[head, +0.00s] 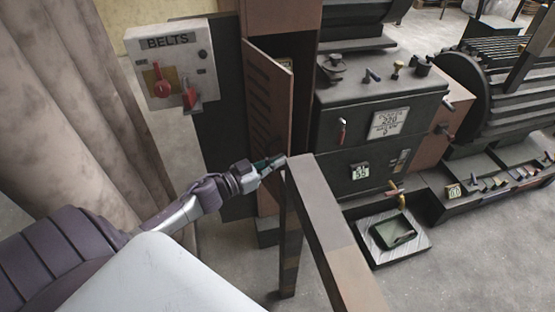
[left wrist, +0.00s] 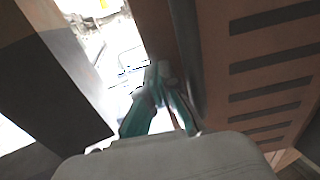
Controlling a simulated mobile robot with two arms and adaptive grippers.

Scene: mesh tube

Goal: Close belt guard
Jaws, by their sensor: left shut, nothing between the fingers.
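The belt guard (head: 270,95) is a reddish-brown slotted door, standing ajar from its tall housing in the head view. Its slotted face (left wrist: 275,60) fills the right of the left wrist view. My left gripper (head: 272,164) is beside the lower part of the guard, near the top end of a rail. Its teal fingers (left wrist: 158,90) are shut and empty, close to the guard's edge; I cannot tell whether they touch it. My right gripper is not in view.
A brown rail (head: 325,215) stands just right of my left gripper. A grey BELTS switch box (head: 172,64) with red handles is at the upper left. A dark control cabinet (head: 375,120) stands right of the guard. Curtains (head: 75,90) hang at the left.

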